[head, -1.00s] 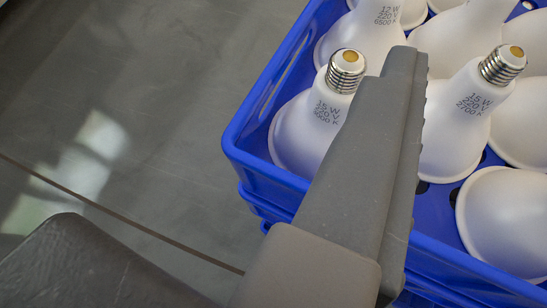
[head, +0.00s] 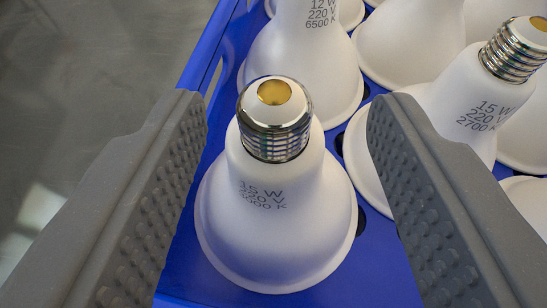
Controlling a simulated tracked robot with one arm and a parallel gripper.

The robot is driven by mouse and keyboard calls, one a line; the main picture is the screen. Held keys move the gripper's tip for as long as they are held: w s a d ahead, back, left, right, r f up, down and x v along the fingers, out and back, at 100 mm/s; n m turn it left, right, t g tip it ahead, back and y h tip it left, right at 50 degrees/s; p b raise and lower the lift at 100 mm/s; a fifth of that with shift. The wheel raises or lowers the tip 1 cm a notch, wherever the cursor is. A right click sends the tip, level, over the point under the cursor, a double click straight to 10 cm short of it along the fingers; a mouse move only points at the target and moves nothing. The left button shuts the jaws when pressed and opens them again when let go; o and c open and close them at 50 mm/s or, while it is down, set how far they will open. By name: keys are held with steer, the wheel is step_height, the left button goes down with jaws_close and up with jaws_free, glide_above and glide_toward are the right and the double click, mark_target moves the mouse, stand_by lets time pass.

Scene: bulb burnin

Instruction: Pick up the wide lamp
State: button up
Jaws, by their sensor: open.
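A wide white reflector lamp (head: 275,215) stands in the near corner of a blue crate, its screw base with a gold contact pointing up. Its print reads 15 W, 220 V and a partly unclear colour figure. The right finger partly covers a neighbouring lamp (head: 485,110) marked 15 W, 220 V, 2700 K.
The blue crate (head: 210,45) holds several more white lamps close together. One behind (head: 305,60) is marked 12 W, 220 V, 6500 K. Grey floor (head: 80,60) lies free to the left of the crate.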

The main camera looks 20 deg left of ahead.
mark_target(275, 88)
steer(key=x, duration=0.2)
steer(key=b+x, duration=0.1)
steer(key=x, duration=0.1)
steer(key=shift+w+a+f, duration=0.15)
steer(key=shift+a+f, duration=0.15)
steer(key=shift+f, duration=0.15)
steer(key=shift+w+a, duration=0.1)
steer(key=shift+w, duration=0.1)
jaws_close()
steer(key=shift+r, duration=0.15)
